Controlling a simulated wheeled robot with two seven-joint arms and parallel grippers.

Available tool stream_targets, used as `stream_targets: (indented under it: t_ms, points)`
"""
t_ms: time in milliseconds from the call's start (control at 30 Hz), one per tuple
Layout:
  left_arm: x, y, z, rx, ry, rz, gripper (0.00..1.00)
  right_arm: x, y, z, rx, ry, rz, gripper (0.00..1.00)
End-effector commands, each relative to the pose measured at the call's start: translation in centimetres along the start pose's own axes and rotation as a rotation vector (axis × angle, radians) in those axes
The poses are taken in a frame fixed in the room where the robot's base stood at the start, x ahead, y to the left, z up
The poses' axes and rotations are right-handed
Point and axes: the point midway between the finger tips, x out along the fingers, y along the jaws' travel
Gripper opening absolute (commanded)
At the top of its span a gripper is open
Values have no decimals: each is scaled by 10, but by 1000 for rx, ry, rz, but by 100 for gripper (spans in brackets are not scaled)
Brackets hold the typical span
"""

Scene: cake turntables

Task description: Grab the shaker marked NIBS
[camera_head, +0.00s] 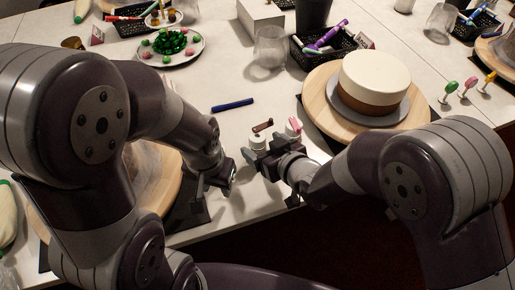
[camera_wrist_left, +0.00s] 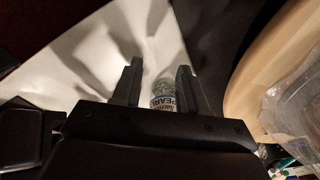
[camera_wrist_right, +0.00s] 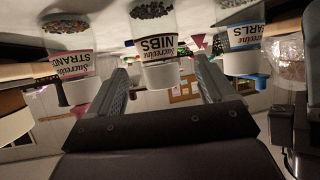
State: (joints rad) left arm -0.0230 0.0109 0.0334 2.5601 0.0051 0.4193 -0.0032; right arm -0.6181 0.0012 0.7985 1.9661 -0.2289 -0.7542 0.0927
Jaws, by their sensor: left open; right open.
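The NIBS shaker (camera_wrist_right: 160,47) shows upside down in the right wrist view, with a brown-edged label, dark contents and a white end. My right gripper (camera_wrist_right: 163,72) is open, its fingertips on either side of the shaker's white end; I cannot tell whether they touch it. In the head view my right gripper (camera_head: 262,162) is close to the small shakers and partly hides them. My left gripper (camera_head: 222,184) is open, to its left. In the left wrist view, a shaker labelled PEARL (camera_wrist_left: 163,93) shows between the left fingers (camera_wrist_left: 158,75).
The STRANDS shaker (camera_wrist_right: 70,50) and PEARLS shaker (camera_wrist_right: 247,45) flank NIBS in the right wrist view. A cake (camera_head: 373,80) on a wooden turntable (camera_head: 318,112) stands to the right. A blue pen (camera_head: 232,104) and a plate of sweets (camera_head: 196,56) lie behind.

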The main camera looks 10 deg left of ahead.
Motion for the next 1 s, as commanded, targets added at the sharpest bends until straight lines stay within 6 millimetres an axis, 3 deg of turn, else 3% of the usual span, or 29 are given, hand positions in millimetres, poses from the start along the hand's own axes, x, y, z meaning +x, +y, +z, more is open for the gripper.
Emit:
stream_targets:
  t_ms: [300, 567, 667, 767, 1000]
  points:
    - [8, 0, 1, 0, 0, 0, 43, 51, -1, 3, 0, -3, 0, 83]
    - [8, 0, 1, 0, 0, 0, 43, 57, -1, 1, 0, -2, 1, 83]
    - [8, 0, 1, 0, 0, 0, 43, 57, -1, 1, 0, -2, 1, 57]
    - [8, 0, 1, 0, 0, 0, 43, 56, -1, 2, 0, -2, 1, 24]
    - [8, 0, 1, 0, 0, 0, 43, 56, -1, 0, 0, -1, 1, 21]
